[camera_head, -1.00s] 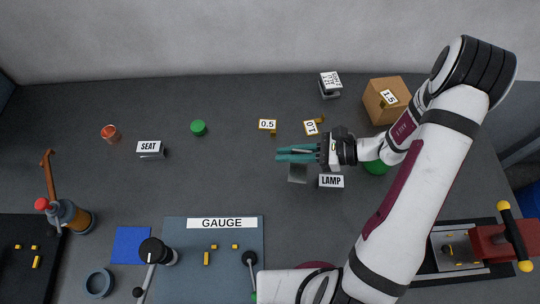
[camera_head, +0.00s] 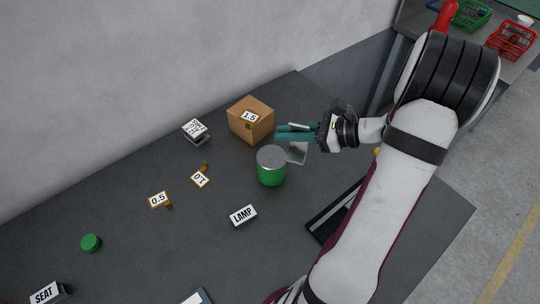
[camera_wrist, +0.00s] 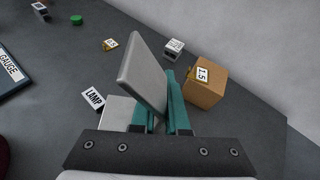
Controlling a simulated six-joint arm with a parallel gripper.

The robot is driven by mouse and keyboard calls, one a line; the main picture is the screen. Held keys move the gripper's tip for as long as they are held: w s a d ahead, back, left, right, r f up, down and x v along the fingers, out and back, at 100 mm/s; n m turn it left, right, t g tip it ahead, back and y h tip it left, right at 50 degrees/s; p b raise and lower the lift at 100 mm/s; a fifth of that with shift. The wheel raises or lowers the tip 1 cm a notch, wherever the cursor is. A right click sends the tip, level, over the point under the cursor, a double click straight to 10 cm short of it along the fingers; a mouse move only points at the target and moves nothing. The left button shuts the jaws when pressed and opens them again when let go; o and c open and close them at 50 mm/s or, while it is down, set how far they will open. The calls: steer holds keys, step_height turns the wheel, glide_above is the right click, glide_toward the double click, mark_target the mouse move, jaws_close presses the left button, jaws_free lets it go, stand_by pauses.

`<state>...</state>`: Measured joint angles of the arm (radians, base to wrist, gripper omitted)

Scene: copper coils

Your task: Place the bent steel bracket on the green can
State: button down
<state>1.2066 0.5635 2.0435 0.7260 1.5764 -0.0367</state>
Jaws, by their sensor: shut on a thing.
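The green can (camera_head: 270,175) stands upright on the table with a grey top. My gripper (camera_head: 296,133) has teal fingers and is shut on the bent steel bracket (camera_head: 298,152), which hangs below the fingers. In the head view the bracket appears just at the can's upper right; I cannot tell whether they touch. In the wrist view the fingers (camera_wrist: 165,105) hold the bracket, whose grey plate (camera_wrist: 144,72) rises in front of them. The can does not show there, and the bracket may hide it.
A cardboard box (camera_head: 250,121) with a 1.5 tag stands behind the can. A LAMP sign (camera_head: 243,215) stands in front of it. A small white-labelled block (camera_head: 195,131), 0.5 tag (camera_head: 160,199) and green disc (camera_head: 91,243) lie leftward. The table's edge lies at right.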

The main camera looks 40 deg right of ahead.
steer(key=s+d+r+m+t+h, duration=0.1)
steer(key=s+d+r+m+h, duration=0.1)
steer(key=d, duration=0.3)
glide_above(270, 146)
steer(key=shift+h, duration=0.4)
step_height(270, 146, down, 6)
steer(key=shift+w+f, duration=0.1)
steer(key=shift+w+a+f, duration=0.1)
steer(key=shift+w+f, duration=0.05)
steer(key=shift+f, duration=0.95)
steer(key=shift+w+a+f, duration=0.1)
steer(key=shift+w+f, duration=0.05)
steer(key=shift+f, duration=0.9)
steer(key=shift+f, duration=0.1)
steer(key=c, duration=0.9)
jaws_free()
steer(key=v, duration=1.2)
steer(key=shift+s+f, duration=0.1)
steer(key=shift+s, duration=0.05)
